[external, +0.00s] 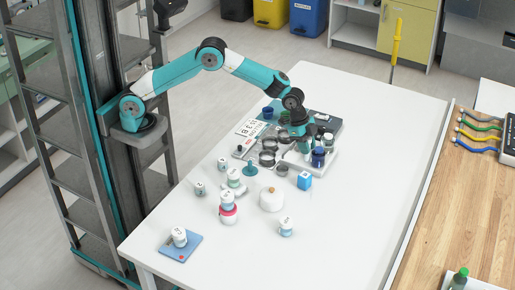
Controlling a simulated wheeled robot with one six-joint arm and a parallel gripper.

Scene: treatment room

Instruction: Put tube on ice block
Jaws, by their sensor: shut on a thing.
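My gripper (303,147) points down over the equipment at the far side of the white table. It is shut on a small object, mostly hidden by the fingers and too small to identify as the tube. A dark blue container (318,158) stands right beside the gripper.
Pans and trays crowd the gripper. A teal stand (251,169), a round white pot (272,199) and several white labelled jars stand nearer. One jar rests on a blue pad (180,247); another (227,200) sits on a red-banded one. The table's right side (370,190) is clear.

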